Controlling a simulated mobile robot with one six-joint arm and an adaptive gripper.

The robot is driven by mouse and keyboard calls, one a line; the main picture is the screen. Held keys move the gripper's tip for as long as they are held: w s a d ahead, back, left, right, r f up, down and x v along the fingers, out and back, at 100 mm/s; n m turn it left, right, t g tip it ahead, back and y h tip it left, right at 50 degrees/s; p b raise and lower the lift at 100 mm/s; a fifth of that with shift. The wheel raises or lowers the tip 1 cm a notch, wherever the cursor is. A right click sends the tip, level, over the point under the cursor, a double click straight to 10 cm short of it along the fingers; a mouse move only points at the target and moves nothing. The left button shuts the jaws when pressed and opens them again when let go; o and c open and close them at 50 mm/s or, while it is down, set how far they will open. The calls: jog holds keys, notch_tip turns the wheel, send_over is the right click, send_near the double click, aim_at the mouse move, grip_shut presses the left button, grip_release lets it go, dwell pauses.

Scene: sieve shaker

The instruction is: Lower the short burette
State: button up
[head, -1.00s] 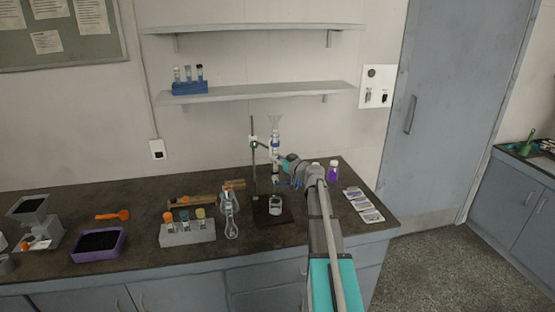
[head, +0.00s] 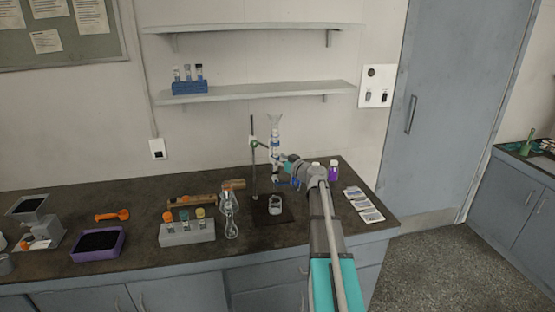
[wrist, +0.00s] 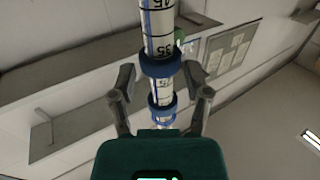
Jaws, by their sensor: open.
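The short burette (head: 275,138) stands upright on a stand with a thin rod (head: 252,160), with a funnel-like top, above a small beaker (head: 275,205) on the dark stand base (head: 270,217). In the wrist view the burette (wrist: 160,30) shows a graduated scale and blue rings and runs between my fingers. My gripper (wrist: 160,88) is open, one finger on either side of the burette, with gaps visible between fingers and tube. In the head view my gripper (head: 284,170) is at the burette's lower part, partly hiding it.
A flask (head: 230,215) and a grey rack with capped vials (head: 187,233) stand left of the stand. Shelves (head: 260,93) hang on the wall behind.

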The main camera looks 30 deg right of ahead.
jog(key=shift+v, duration=2.55)
jog(key=s+d+r+p, duration=0.1)
jog(key=s+r+p, duration=0.4)
jog(key=r+p, duration=0.2)
